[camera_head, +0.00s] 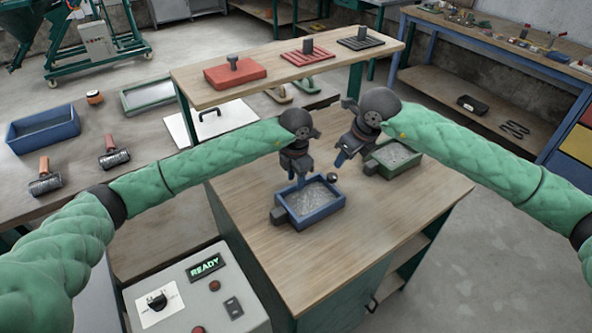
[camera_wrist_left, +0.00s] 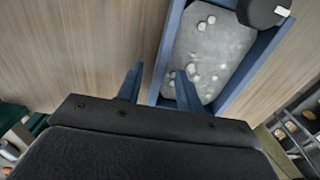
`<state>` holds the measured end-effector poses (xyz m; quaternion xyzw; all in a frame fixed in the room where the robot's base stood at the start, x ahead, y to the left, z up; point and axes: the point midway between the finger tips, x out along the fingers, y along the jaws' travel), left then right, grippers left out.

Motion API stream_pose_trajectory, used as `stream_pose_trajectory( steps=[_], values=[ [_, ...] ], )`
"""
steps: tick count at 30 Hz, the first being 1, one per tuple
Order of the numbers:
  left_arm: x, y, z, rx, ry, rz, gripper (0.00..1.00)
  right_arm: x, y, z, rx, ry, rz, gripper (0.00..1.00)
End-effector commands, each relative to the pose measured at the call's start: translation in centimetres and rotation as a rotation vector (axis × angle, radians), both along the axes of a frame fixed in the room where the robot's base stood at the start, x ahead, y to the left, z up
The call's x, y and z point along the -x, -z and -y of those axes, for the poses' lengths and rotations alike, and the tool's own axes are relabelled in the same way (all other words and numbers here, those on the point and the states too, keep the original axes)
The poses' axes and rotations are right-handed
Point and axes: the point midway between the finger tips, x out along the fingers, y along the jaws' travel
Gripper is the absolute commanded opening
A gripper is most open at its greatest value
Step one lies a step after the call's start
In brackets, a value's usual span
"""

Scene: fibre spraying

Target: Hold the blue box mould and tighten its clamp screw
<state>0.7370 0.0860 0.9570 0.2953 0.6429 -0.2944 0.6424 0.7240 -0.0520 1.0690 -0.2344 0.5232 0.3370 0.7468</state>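The blue box mould (camera_head: 335,209), filled with grey speckled material, sits on the wooden worktable. A dark round knob (camera_head: 332,177) shows at its far right corner, and a dark block (camera_head: 279,214) at its near left end. My left gripper (camera_head: 298,180) points down over the mould's far left edge. In the left wrist view its two blue fingers (camera_wrist_left: 158,85) are apart, with the mould's wall (camera_wrist_left: 168,48) between them; contact is unclear. A dark round part (camera_wrist_left: 262,10) covers one mould corner there. My right gripper (camera_head: 341,160) hangs behind the knob, apart from it; its finger gap is not clear.
A raised shelf (camera_head: 285,62) at the back holds a red block (camera_head: 235,73) and grated plates. A control box (camera_head: 195,290) reading READY stands at front left. The worktable's front is clear.

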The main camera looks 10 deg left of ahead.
Motion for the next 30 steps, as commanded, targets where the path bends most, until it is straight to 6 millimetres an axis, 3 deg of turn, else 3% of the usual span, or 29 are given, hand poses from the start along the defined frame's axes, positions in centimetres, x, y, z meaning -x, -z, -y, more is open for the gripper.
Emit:
stream_pose_trajectory(
  steps=[7, 17, 23, 30],
  values=[
    [0.1, 3.1, 0.0, 0.001, -0.001, -0.002, 0.36, 0.0, 0.0, 0.0, 0.000, 0.000, 0.000, 0.36],
    [0.0, 3.7, 0.0, 0.001, 0.000, -0.001, 0.36, 0.0, 0.0, 0.0, 0.000, 0.000, 0.000, 0.36],
    [0.0, 3.7, 0.0, 0.001, 0.000, -0.001, 0.00, 0.0, 0.0, 0.0, 0.000, 0.000, 0.000, 0.36],
    [0.0, 3.7, 0.0, 0.001, 0.000, -0.001, 0.00, 0.0, 0.0, 0.0, 0.000, 0.000, 0.000, 0.36]
  ],
)
